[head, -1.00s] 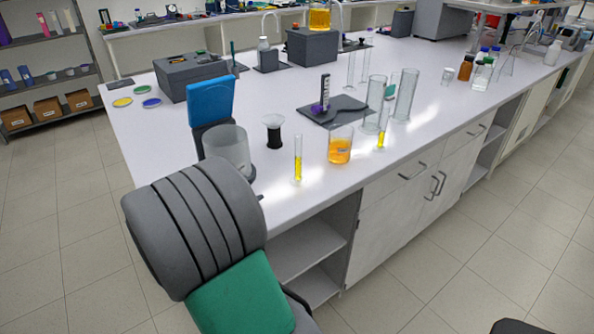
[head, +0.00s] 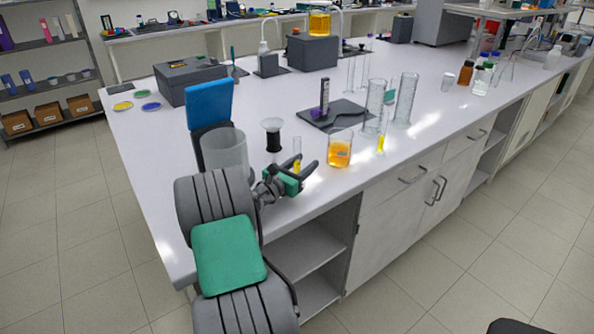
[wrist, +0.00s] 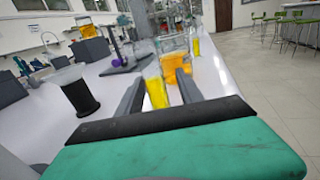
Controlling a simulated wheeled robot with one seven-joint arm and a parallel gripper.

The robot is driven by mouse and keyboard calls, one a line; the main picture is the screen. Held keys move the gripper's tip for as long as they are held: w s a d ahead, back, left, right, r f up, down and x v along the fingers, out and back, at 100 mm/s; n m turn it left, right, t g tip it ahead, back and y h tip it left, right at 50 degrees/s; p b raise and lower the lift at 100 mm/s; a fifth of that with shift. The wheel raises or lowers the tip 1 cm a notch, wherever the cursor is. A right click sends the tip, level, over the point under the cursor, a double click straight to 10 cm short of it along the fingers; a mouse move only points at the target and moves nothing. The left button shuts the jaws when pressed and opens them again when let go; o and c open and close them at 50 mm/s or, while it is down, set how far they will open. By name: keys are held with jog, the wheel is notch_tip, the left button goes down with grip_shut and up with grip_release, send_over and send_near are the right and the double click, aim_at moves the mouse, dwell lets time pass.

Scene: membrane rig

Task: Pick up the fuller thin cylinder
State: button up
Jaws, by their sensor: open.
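A thin glass cylinder with yellow liquid (head: 297,147) stands upright near the front edge of the bench; my gripper hides its lower part. A second thin cylinder with yellow liquid (head: 381,142) stands to the right, past an orange beaker (head: 340,151). The left cylinder's yellow column looked taller in the earlier frame. My gripper (head: 301,168) is open and low at the left cylinder. In the wrist view, that cylinder (wrist: 157,93) appears between the two fingers (wrist: 160,80); I cannot tell whether it touches either. The other cylinder (wrist: 195,46) is farther off.
A black-based funnel stand (head: 272,137) and a large empty glass beaker (head: 225,152) stand left of my gripper. The orange beaker is close on the right. Tall glass cylinders (head: 405,100) and a dark mat with a purple-marked device (head: 324,98) are behind.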

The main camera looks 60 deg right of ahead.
jog(key=shift+c, duration=0.2)
grip_shut()
jog(key=shift+r, duration=0.1)
dwell(0.5)
